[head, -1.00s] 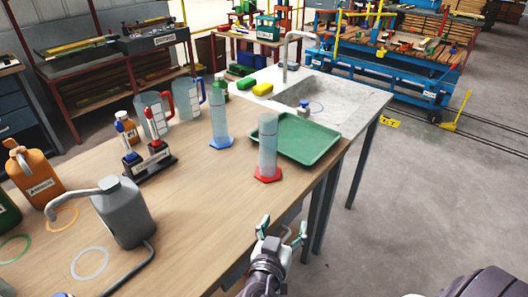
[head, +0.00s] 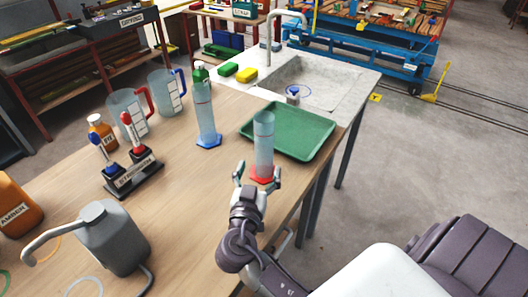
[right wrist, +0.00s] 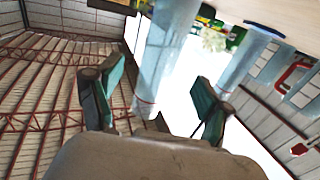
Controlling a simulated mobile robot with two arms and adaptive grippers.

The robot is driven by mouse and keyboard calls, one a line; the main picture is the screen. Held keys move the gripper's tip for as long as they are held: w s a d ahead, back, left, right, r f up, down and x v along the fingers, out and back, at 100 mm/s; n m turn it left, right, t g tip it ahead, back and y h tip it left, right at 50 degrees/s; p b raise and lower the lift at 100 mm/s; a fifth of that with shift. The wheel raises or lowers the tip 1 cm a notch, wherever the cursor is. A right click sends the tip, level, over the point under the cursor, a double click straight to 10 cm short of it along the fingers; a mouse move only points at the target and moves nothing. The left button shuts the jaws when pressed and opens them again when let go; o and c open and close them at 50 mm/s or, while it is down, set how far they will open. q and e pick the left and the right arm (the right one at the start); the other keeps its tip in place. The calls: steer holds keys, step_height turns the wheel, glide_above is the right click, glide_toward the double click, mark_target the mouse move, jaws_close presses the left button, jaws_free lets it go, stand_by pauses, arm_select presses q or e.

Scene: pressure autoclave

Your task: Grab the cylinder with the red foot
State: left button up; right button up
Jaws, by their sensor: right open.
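The clear cylinder with the red foot (head: 263,140) stands upright on the wooden bench, near its right edge and beside the green tray. My right gripper (head: 257,178) is open low at the cylinder, with its fingers on either side of the red foot area in the head view. In the right wrist view the open fingers (right wrist: 155,95) have a clear cylinder (right wrist: 165,50) between and beyond them. Contact cannot be told. A similar cylinder with a blue foot (head: 205,115) stands to the left. My left gripper is not in view.
The green tray (head: 248,127) lies behind the cylinder, near the sink (head: 340,88). A grey wash bottle (head: 110,235), a black stand (head: 135,180) and beakers with red (head: 125,112) and blue handles (head: 167,92) occupy the bench's left. Open floor lies to the right.

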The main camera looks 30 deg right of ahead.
mark_target(262, 156)
steer(key=shift+w+d, duration=0.45)
steer(key=shift+w, duration=0.05)
steer(key=shift+w+d, duration=0.35)
steer(key=shift+w, duration=0.15)
steer(key=p+x, duration=0.2)
steer(key=x, duration=0.2)
steer(key=shift+w+d, duration=0.15)
steer(key=shift+d, duration=0.15)
steer(key=shift+w+d+f, duration=0.1)
steer(key=shift+w+d, duration=0.05)
steer(key=shift+w, duration=0.05)
steer(key=shift+s, duration=0.1)
steer(key=shift+c, duration=1.9)
steer(key=c, duration=0.8)
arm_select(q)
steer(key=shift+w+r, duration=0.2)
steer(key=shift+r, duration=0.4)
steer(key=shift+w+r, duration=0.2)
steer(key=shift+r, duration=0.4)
arm_select(e)
steer(key=shift+c, duration=0.5)
